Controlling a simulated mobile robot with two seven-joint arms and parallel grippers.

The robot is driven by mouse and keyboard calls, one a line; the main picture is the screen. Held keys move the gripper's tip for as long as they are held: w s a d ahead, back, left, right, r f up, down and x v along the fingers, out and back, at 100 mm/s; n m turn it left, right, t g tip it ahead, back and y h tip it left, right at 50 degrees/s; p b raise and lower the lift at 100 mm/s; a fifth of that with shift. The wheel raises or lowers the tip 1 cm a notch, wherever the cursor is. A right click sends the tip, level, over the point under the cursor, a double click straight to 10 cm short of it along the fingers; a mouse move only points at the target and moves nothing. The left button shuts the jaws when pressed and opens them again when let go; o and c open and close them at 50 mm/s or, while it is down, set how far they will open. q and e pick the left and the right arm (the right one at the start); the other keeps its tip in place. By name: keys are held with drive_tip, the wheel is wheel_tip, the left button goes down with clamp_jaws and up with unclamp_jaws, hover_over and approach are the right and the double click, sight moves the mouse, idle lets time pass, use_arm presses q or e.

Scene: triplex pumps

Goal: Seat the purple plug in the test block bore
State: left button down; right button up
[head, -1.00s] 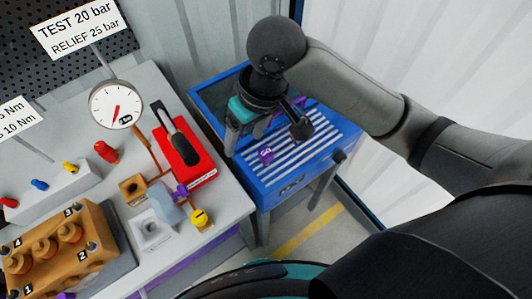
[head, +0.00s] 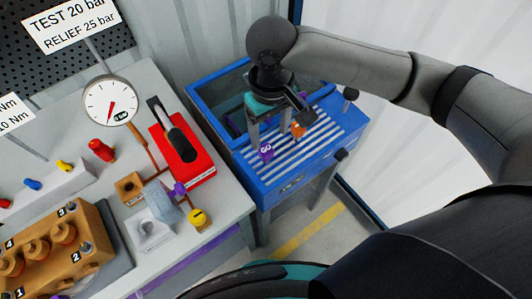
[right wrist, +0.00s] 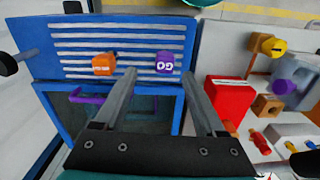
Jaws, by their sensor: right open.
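The purple plug, marked GO (head: 266,151), sits on the slatted top of the blue bench at the right; it also shows in the right wrist view (right wrist: 165,63). My right gripper (head: 269,137) is open and empty above the slats, close to the purple plug. In the right wrist view its fingertips (right wrist: 159,74) lie on either side of the plug in the picture, apart from it. My left gripper is not in view.
An orange plug (head: 298,129) stands on the slats beside the purple one. The bench's blue-rimmed tub (head: 200,100) holds a purple item (right wrist: 88,97). A red lever unit (head: 185,150), gauge (head: 110,102) and yellow knob (head: 198,218) crowd the grey table's edge.

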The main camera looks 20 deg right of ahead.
sight(266, 149)
drive_tip(key=shift+a+f+b, duration=0.2)
drive_tip(key=shift+f+b, duration=0.15)
drive_tip(key=shift+f, duration=1.25)
drive_tip(key=shift+a+f+b, duration=0.2)
drive_tip(key=shift+f+b, duration=0.15)
drive_tip(key=shift+f, duration=1.2)
clamp_jaws()
